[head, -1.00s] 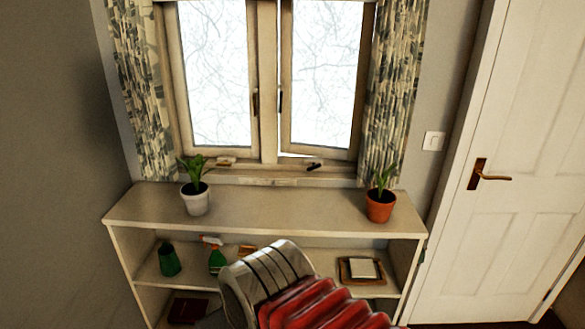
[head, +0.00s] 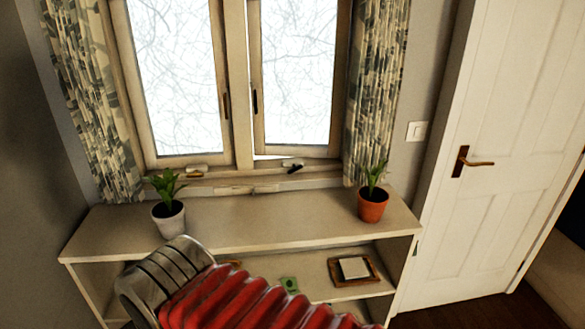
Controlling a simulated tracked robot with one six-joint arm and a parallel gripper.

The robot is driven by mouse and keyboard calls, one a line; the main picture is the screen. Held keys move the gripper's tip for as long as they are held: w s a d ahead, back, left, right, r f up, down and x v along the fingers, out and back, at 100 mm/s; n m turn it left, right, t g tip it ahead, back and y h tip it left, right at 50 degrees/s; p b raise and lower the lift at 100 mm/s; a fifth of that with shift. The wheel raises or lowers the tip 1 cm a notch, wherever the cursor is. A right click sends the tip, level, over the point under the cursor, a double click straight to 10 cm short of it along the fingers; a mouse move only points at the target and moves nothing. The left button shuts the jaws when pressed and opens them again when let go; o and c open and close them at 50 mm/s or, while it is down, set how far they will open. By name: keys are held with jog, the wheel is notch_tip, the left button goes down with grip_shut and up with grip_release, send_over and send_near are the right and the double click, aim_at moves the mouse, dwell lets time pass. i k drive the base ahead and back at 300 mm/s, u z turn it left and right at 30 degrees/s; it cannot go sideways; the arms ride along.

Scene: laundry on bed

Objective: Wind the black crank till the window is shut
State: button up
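The window has two sashes above a shelf unit in the head view. The right sash (head: 298,75) stands slightly ajar, with a bright gap along its bottom edge. The left sash (head: 177,80) looks closed in its frame. A small black crank (head: 295,169) sits on the sill below the right sash, on a pale mount. A second pale fitting (head: 196,170) sits on the sill below the left sash. My gripper is not in view; only part of my red and grey arm shows at the bottom, apart from the crank.
A white pot with a plant (head: 169,218) stands on the left of the shelf unit (head: 255,232), and a terracotta pot with a plant (head: 372,206) on the right. The top between them is clear. Curtains hang on both sides. A white door (head: 500,150) is at right.

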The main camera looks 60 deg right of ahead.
aim_at(295, 169)
jog(key=z, duration=0.45)
jog(key=i, duration=0.85)
jog(key=z, duration=0.6)
